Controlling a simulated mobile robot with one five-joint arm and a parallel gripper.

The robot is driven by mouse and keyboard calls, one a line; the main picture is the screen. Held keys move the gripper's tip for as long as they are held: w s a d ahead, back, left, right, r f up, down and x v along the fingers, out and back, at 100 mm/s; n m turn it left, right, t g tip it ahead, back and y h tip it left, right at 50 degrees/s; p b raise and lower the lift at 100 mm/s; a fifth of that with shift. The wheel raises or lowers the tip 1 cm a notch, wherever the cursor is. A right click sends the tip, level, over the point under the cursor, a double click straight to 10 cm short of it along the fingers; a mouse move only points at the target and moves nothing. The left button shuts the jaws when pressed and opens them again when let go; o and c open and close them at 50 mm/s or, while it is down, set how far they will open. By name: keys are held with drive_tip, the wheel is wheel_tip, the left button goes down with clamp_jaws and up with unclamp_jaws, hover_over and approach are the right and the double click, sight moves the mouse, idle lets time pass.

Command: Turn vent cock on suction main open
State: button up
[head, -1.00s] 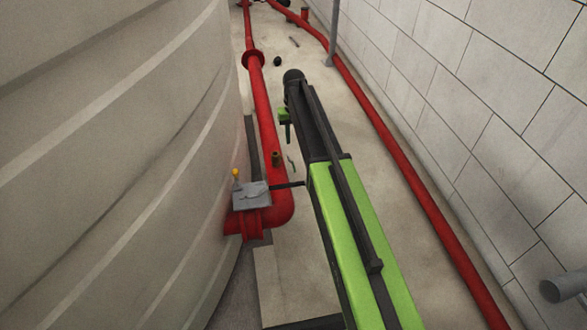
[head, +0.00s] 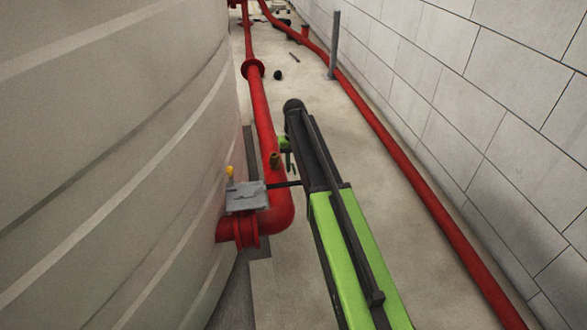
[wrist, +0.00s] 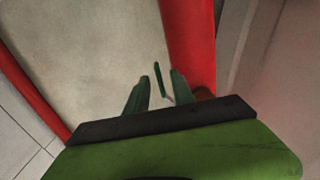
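The suction main (head: 262,110) is a red pipe running along the tank and bending into a flanged elbow. A small brass vent cock body (head: 275,160) sits on its side; part of it shows brownish in the wrist view (wrist: 205,94), behind my gripper's edge. A thin dark green strip, seemingly the cock's lever (wrist: 158,82), stands between my fingers. My gripper (head: 288,165) is right beside the cock. In the wrist view its two green fingers (wrist: 160,76) are apart, with gaps on both sides of the strip. Contact cannot be told.
A grey box with a yellow knob (head: 246,196) sits over the elbow. The large pale tank (head: 120,150) fills the left. A second red pipe (head: 400,180) runs along the block wall, with a grey post (head: 334,45) beside it.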

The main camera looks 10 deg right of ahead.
clamp_jaws()
idle(1.3)
